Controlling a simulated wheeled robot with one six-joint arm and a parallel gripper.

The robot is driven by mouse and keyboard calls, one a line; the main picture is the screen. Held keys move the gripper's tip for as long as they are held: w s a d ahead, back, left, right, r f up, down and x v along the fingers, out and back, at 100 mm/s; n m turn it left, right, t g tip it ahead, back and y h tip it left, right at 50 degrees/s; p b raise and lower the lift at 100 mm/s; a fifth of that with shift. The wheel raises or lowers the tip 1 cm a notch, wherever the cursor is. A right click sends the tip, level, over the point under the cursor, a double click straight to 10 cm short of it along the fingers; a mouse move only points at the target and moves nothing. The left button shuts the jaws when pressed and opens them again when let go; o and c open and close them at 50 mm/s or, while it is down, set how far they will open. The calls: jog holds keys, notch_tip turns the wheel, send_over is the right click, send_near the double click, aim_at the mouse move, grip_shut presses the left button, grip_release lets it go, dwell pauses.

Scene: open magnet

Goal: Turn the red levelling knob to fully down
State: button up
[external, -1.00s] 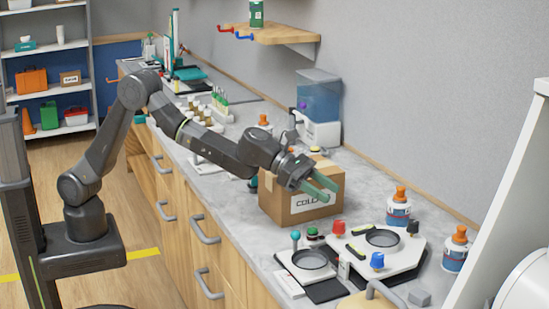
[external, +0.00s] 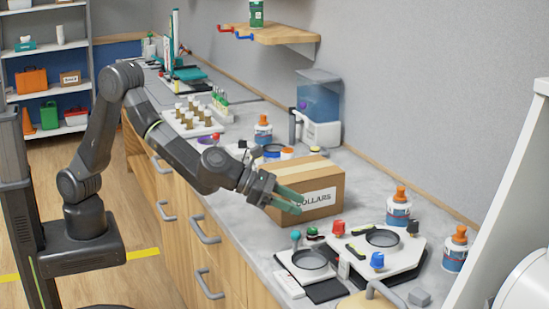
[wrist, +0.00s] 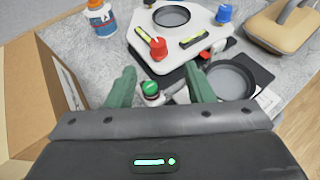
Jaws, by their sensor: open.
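The red levelling knob (external: 339,228) stands at the left corner of a white levelling plate (external: 400,262) on the counter. In the wrist view the red knob (wrist: 158,47) is just beyond my fingertips, with its grip turned at a slant. My gripper (external: 299,204) is open and empty, in front of the cardboard box and up-left of the red knob, apart from it. The wrist view shows my gripper (wrist: 160,75) with its green fingers spread, a green-topped knob (wrist: 150,88) showing between them. A blue knob (external: 377,260) and a black knob (external: 412,227) are at other corners.
The cardboard box (external: 325,190) labelled "COLLARS" is close beside my fingers. A small dish stand (external: 308,260) with a teal ball-topped post (external: 295,236) is in front of the plate. Orange-capped bottles (external: 398,208) stand behind it. A tan case (wrist: 285,28) lies right in the wrist view.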

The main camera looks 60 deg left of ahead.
aim_at(340, 222)
jog(key=p+x, duration=0.2)
jog(key=x, duration=0.4)
jog(key=p+x, duration=0.1)
jog(key=x, duration=0.6)
jog(key=shift+a+f+p, duration=0.2)
jog(key=shift+p, duration=0.2)
jog(key=c, duration=1)
jog(key=shift+w+f+b, duration=0.15)
jog(key=shift+f+b, duration=0.05)
jog(key=shift+b, duration=0.9)
